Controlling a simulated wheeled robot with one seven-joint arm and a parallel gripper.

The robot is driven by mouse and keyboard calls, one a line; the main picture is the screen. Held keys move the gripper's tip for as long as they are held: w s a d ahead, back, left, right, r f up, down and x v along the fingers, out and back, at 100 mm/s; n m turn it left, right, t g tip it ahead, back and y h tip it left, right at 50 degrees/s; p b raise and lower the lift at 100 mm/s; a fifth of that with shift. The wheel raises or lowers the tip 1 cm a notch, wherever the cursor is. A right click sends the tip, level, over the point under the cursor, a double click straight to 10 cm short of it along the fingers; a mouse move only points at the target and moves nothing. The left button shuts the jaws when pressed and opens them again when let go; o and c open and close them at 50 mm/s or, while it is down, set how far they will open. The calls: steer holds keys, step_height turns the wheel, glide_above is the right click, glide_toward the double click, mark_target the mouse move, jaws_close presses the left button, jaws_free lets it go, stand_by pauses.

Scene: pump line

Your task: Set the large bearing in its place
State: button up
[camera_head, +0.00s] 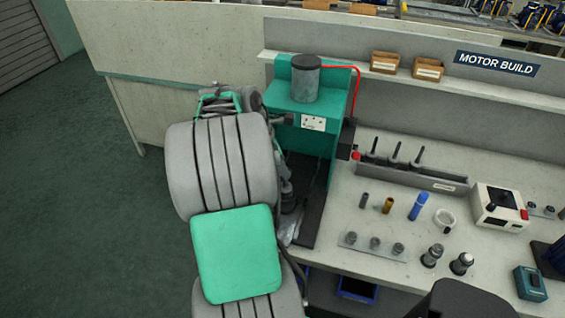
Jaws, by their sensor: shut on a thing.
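My arm fills the left middle of the view and hides much of what lies behind it. What looks like my gripper (289,205) shows only in part at the arm's right edge, low in front of the green press-like station (321,90). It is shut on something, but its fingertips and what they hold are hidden. I cannot make out a large bearing for certain. On the bench (340,258) to the right lie a pale ring (445,218) and two metallic round parts, one nearer (432,256) and one to its right (462,263).
A plate with several round parts (375,243) lies near the bench's front edge. Behind it stand a grey rack with upright pins (411,177), a blue cylinder (418,206) and a brass one (388,205). A white device (498,206) sits right. Open floor (75,190) lies left.

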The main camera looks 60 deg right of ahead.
steer(key=shift+f+b, duration=0.4)
steer(key=shift+f, duration=1.15)
steer(key=o, duration=1)
steer(key=o, duration=0.3)
steer(key=shift+r, duration=0.15)
step_height(320, 180, up, 5)
steer(key=p, duration=0.6)
